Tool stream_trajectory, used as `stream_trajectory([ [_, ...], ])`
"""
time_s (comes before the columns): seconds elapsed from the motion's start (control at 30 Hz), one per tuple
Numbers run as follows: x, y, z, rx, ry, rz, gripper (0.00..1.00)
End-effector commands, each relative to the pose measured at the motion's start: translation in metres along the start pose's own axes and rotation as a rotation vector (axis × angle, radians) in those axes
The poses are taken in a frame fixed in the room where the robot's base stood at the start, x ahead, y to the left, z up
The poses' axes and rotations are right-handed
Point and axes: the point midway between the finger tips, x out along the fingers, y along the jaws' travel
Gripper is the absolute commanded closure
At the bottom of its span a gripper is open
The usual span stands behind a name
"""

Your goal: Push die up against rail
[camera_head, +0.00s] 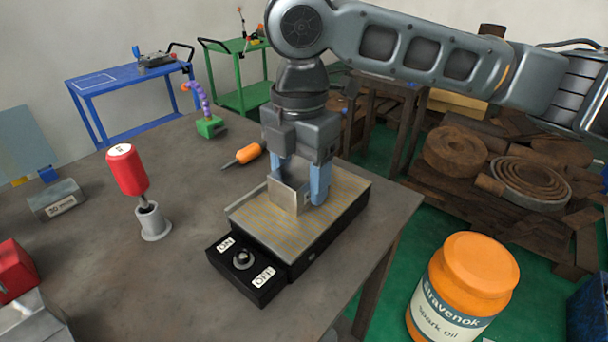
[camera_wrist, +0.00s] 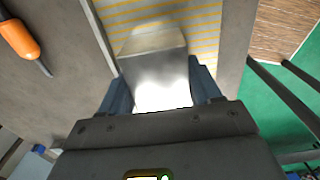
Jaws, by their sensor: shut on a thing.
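The die is a bare metal block (camera_head: 289,193) on the striped top of the magnetic chuck (camera_head: 254,228). It also shows in the wrist view (camera_wrist: 155,70), bright with glare, between my fingers. My gripper (camera_head: 303,187) points down and is shut on the die, with blue fingers on either side. The rail (camera_head: 246,195) is a thin metal strip along the chuck's left long edge; in the wrist view it runs as a pale strip (camera_wrist: 98,33) left of the die. The die's upper left corner lies close to the rail there; I cannot tell whether they touch.
The chuck's black front has a knob (camera_head: 243,259) between ON and OFF labels. An orange-handled tool (camera_head: 248,153) lies left of the rail. A red-handled tool (camera_head: 127,170) stands in a grey holder. The table's right edge is close to the chuck.

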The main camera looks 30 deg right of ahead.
Motion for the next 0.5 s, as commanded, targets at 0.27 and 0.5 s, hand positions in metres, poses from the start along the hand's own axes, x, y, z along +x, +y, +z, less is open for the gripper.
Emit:
stream_trajectory([
  [0.27,-0.001,0.008,0.0,0.001,0.0,0.002,1.0],
  [0.5,-0.001,0.015,0.0,0.0,0.0,0.003,1.0],
])
